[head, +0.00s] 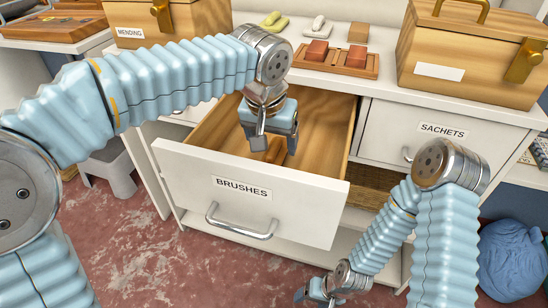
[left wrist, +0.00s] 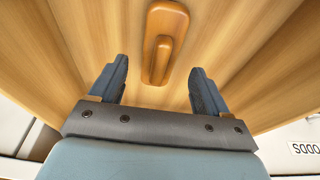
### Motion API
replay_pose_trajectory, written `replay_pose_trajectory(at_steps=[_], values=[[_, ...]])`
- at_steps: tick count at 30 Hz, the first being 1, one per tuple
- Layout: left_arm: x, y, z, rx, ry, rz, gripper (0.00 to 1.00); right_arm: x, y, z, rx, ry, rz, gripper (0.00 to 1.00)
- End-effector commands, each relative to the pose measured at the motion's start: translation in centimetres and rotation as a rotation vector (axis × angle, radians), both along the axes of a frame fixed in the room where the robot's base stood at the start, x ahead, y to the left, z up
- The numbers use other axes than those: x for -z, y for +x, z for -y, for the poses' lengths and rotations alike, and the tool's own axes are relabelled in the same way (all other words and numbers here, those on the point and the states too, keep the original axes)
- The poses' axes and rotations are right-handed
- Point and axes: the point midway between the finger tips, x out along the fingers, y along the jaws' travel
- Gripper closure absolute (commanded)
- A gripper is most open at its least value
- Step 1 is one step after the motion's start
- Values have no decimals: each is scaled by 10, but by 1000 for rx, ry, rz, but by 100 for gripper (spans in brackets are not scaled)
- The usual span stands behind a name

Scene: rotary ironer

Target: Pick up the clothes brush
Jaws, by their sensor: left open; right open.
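The clothes brush (left wrist: 163,45) is an orange-brown wooden piece lying on the floor of the open drawer labelled BRUSHES (head: 190,160). In the head view the brush (head: 274,151) is partly hidden by my left gripper (head: 275,145), which points down into the drawer above it. In the left wrist view the left fingers (left wrist: 158,82) are open and empty, and the near end of the brush appears between them; I cannot tell how far below it lies. My right gripper (head: 322,294) is open and low in front of the cabinet, away from the drawer.
The drawer front and side walls surround the left gripper. On the countertop stand a wooden tray with reddish blocks (head: 336,58), a large wooden box (head: 465,60) and a MENDING box (head: 165,20). A closed SACHETS drawer (head: 425,145) is at right.

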Motion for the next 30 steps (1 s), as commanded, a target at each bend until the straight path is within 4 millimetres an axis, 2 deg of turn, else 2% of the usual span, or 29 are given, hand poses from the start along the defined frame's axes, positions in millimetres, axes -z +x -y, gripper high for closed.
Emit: replay_pose_trajectory(at_steps=[3,6,14,27,30], values=[[20,3,2,-1,2,-1,23,1,0,0,0,0,0,29],[30,6,3,0,1,-1,23,2,0,0,1,0,0,29],[33,7,3,0,1,1,23,2,0,0,1,0,0,29],[32,7,3,0,0,1,91,2,0,0,1,0,0,29],[32,7,3,0,0,1,91,2,0,0,1,0,0,29]])
